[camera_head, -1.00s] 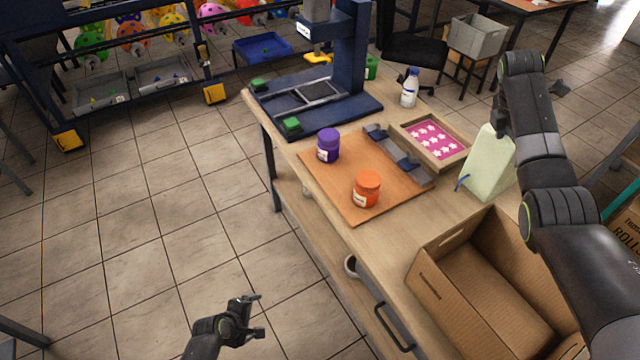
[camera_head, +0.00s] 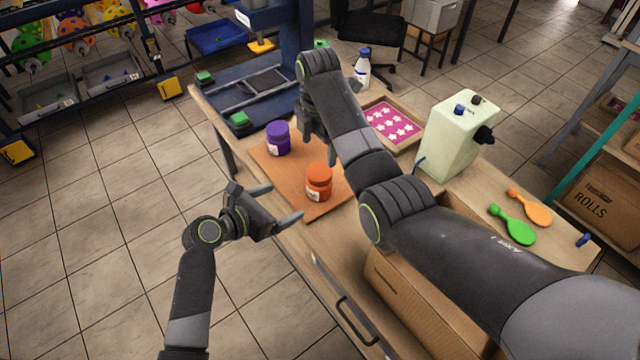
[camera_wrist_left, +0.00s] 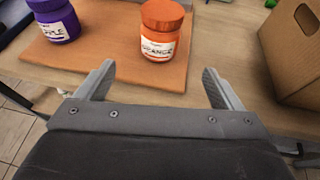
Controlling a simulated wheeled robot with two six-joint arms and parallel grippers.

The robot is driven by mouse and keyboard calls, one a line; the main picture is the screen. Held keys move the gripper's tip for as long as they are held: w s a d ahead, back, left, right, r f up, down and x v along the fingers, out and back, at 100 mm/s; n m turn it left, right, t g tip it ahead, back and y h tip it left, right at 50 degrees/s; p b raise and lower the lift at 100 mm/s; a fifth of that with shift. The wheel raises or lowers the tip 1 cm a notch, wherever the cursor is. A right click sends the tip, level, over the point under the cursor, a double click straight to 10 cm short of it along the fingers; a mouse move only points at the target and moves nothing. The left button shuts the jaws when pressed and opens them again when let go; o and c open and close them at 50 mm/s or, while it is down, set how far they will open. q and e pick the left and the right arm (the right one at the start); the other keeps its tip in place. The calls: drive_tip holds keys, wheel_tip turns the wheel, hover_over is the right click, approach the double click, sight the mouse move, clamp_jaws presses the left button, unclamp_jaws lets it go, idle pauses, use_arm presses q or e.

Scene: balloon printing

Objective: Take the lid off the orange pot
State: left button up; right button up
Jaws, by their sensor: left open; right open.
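The orange pot (camera_head: 319,188) stands upright on a brown board (camera_head: 300,209) on the table, with its orange lid (camera_head: 320,174) on. My left gripper (camera_head: 287,203) is open and empty, just left of the pot at the table's front edge. My right gripper (camera_head: 318,130) is open above the back of the board, partly hidden by its own arm.
A purple pot (camera_head: 278,139) stands on the board, behind and left of the orange one. A cardboard box (camera_head: 410,300) is at the front right, partly behind my right arm. A pale green machine (camera_head: 455,135), a pink star tray (camera_head: 395,122) and a white bottle (camera_head: 362,70) stand farther back.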

sight(319, 186)
use_arm(q)
drive_tip(key=x, duration=1.4)
drive_tip(key=shift+f, duration=0.1)
use_arm(e)
drive_tip(key=shift+d, duration=0.1)
